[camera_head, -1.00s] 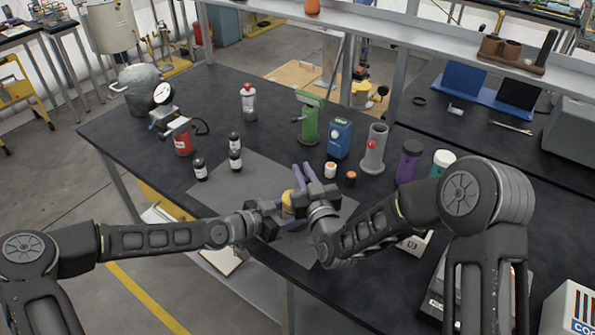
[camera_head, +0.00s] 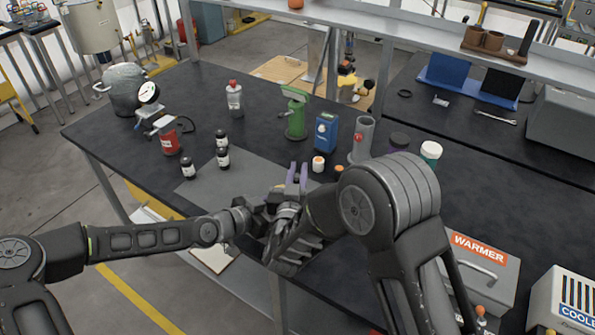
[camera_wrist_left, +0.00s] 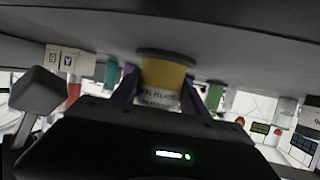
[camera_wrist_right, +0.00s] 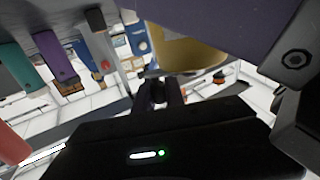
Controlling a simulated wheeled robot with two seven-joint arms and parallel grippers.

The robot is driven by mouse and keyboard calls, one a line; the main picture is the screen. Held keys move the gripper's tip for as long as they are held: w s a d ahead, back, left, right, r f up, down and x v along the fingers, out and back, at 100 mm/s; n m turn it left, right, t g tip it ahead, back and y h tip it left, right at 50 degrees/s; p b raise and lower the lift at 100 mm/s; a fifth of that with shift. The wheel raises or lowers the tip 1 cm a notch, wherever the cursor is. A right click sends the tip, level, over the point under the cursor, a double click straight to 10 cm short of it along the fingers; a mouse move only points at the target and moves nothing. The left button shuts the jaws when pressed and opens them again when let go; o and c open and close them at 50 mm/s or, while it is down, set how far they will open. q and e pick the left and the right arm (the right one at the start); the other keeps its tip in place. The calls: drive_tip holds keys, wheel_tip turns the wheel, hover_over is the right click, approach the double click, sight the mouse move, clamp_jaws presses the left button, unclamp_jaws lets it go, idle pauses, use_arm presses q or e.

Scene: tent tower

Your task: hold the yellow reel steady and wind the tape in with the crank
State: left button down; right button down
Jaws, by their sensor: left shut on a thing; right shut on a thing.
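The yellow reel (camera_wrist_left: 165,82) sits between the purple fingers of my left gripper (camera_wrist_left: 160,92) in the left wrist view, with a printed white label on its side. In the right wrist view the reel (camera_wrist_right: 190,52) is close, above my right gripper's fingers. My right gripper (camera_wrist_right: 156,92) is shut on a small dark piece beside the reel, apparently the crank's knob, mostly hidden. In the head view my grippers meet near the bench's front edge, the right one (camera_head: 297,180) showing best; the reel is hidden there. I cannot make out the tape.
Small dark bottles (camera_head: 222,158) stand to the left on the grey mat (camera_head: 205,187). A green device (camera_head: 295,115), a blue box (camera_head: 326,132) and a grey cylinder (camera_head: 362,140) stand behind my grippers. The warmer (camera_head: 480,262) is at right.

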drive_tip(key=c, duration=1.4)
unclamp_jaws()
drive_tip(key=s, duration=0.4)
drive_tip(key=s+a, duration=0.1)
drive_tip(key=s, duration=0.3)
drive_tip(key=s+a, duration=0.1)
drive_tip(key=s, duration=0.2)
drive_tip(key=shift+s, duration=0.4)
